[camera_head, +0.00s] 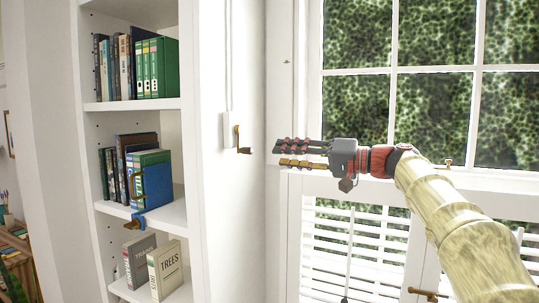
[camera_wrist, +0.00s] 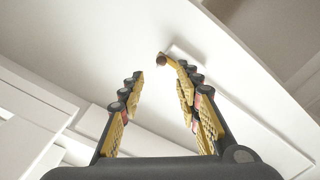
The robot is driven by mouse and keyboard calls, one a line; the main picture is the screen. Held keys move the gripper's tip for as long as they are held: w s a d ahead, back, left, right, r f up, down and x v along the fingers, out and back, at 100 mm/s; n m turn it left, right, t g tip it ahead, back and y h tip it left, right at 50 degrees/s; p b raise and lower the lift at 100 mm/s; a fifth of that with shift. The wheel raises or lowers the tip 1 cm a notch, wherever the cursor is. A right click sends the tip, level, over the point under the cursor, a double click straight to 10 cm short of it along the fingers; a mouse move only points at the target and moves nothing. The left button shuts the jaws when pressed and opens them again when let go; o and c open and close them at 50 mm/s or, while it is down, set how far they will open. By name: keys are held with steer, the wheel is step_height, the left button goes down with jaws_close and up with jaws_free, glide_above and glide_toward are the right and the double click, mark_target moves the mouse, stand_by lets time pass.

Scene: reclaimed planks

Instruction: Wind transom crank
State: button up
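The transom crank (camera_head: 240,143) is a small brass handle with a dark knob. It is on a white box (camera_head: 229,132) on the white wall left of the window, with a thin conduit running up from the box. My gripper (camera_head: 281,154) points left toward the crank, with a visible gap between them in the head view. In the wrist view the crank's brown knob (camera_wrist: 161,59) shows just beyond the fingertips, nearer the right finger, whose tip overlaps the crank arm. My gripper (camera_wrist: 157,86) is open, with nothing between its fingers.
A white bookcase (camera_head: 91,107) with several books stands left of the crank. A blue and brass clamp-like piece (camera_head: 137,220) is at its middle shelf edge. The window (camera_head: 396,70) and white shutters (camera_head: 330,242) are behind my arm. The wall around the crank is clear.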

steer(key=shift+v, duration=1.4)
